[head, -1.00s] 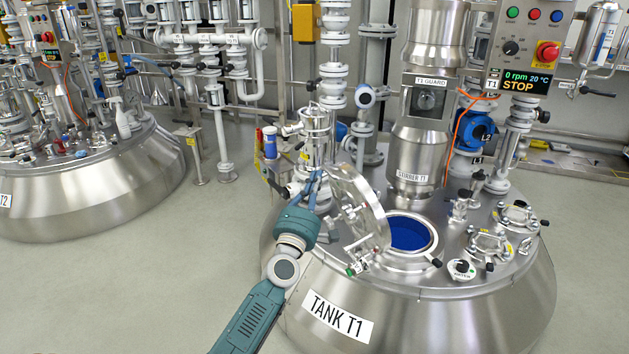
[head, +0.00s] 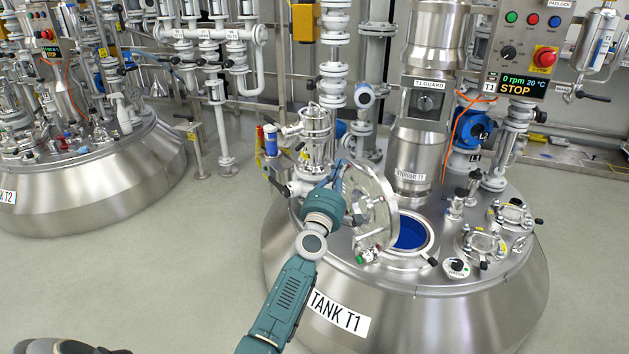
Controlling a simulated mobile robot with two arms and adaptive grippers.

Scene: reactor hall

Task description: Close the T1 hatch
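The T1 hatch lid (head: 378,208) is a round, shiny metal disc on top of tank T1 (head: 440,312). It stands open, steeply tilted, at the left side of the round hatch opening (head: 413,233), whose inside looks blue. A green-tipped fitting (head: 367,256) shows at the lid's lower edge. My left gripper (head: 338,174) is at the left, back side of the lid, close to its upper edge. Its fingers are small and partly hidden, so I cannot tell whether they touch the lid or are shut. My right gripper is not in view.
The stirrer column (head: 411,150) stands behind the opening. Metal piping and a cylindrical vessel (head: 316,130) stand behind my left gripper. Clamped ports (head: 483,243) are right of the opening. A control panel (head: 522,50) reads 0 rpm and STOP. Tank T2 (head: 90,185) is at the left.

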